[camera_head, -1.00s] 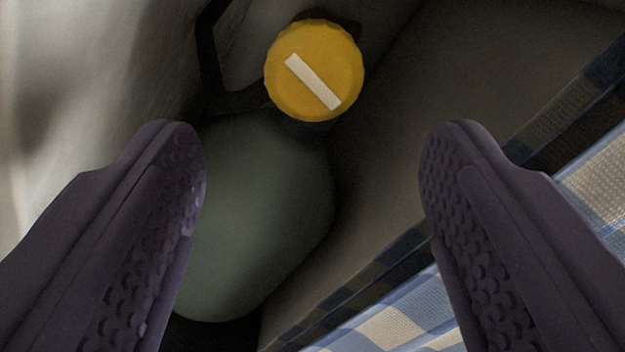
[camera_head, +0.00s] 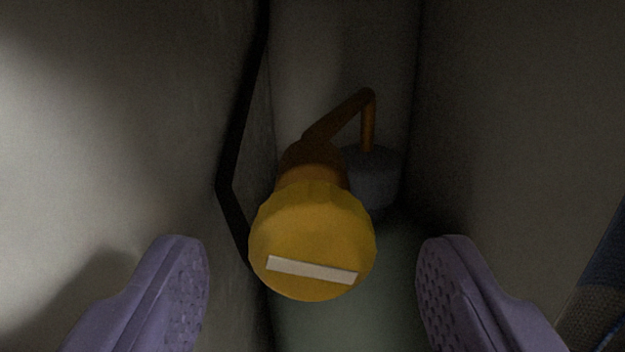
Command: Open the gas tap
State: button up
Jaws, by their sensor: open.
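The gas tap is a round yellow knob (camera_head: 310,225) with a white bar on its face, near the middle of the view. The bar lies nearly level, its right end slightly lower. The knob sits on a brass-coloured valve body (camera_head: 312,165), from which a bent copper-coloured pipe (camera_head: 345,112) runs up and then down behind. My gripper (camera_head: 312,275) is open and empty. One purple finger stands at the lower left and the other at the lower right, with the knob between and above them in the picture, apart from both.
A dull green rounded bottle (camera_head: 340,325) lies below and behind the knob, mostly hidden. A grey cylinder top (camera_head: 372,178) shows under the pipe. A pale wall (camera_head: 100,120) with a dark edge rises at left, and a dark panel (camera_head: 500,120) at right. Blue cloth (camera_head: 605,270) shows at far right.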

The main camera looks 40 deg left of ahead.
aim_at(309, 261)
jog(key=shift+b+x, duration=0.45)
jog(key=shift+x, duration=1.1)
jog(key=c, duration=1)
jog(key=n, duration=0.3)
jog(key=shift+n, duration=0.3)
